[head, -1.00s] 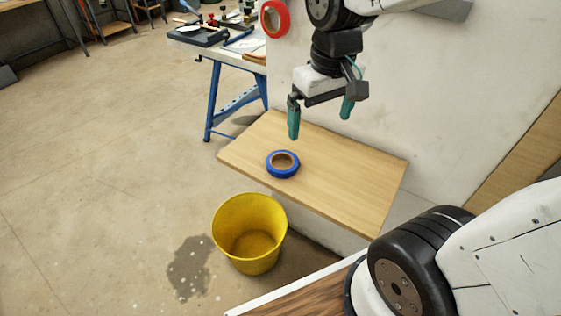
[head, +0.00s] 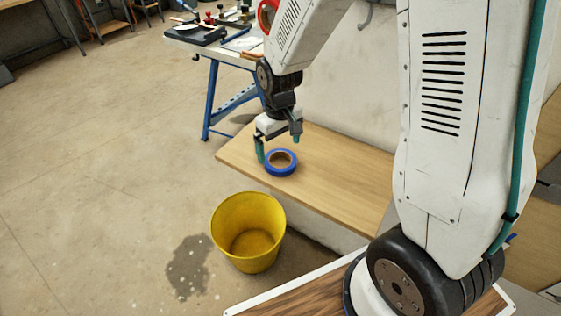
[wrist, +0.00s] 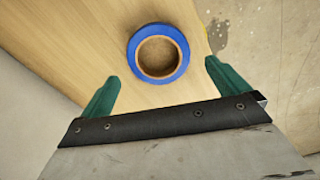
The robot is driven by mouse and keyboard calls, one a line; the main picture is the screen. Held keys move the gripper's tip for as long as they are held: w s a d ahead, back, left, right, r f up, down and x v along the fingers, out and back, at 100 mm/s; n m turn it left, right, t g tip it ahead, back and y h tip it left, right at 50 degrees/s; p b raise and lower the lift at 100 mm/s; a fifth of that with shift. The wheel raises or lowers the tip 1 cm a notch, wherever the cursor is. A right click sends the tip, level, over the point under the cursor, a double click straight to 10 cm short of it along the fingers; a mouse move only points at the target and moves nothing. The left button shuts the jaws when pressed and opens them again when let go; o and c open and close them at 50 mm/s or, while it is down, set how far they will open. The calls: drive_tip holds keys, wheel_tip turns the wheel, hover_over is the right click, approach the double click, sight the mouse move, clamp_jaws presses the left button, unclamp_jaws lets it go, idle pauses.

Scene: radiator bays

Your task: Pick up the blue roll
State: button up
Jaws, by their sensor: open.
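The blue roll (head: 281,163) is a ring of blue tape with a brown core, lying flat on the light wooden shelf (head: 335,180) near its left end. It also shows in the wrist view (wrist: 183,72), ahead of and between the two teal fingers. My gripper (head: 278,147) is open and empty, just above and behind the roll in the head view, with one finger to its left. In the wrist view, my gripper (wrist: 168,85) has its fingers apart and not touching the roll.
A yellow bucket (head: 247,210) stands on the floor in front of the shelf. A workbench (head: 215,55) with tools stands behind on the left. A red roll (head: 266,14) hangs on the wall, partly hidden by my arm. The shelf's right part is clear.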

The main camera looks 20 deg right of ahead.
sight(281, 165)
drive_tip(key=f, duration=0.4)
drive_tip(key=shift+s+d+f, duration=0.1)
drive_tip(key=shift+s+f, duration=0.15)
drive_tip(key=shift+f, duration=0.05)
drive_tip(key=c, duration=0.8)
drive_tip(key=shift+c, duration=0.2)
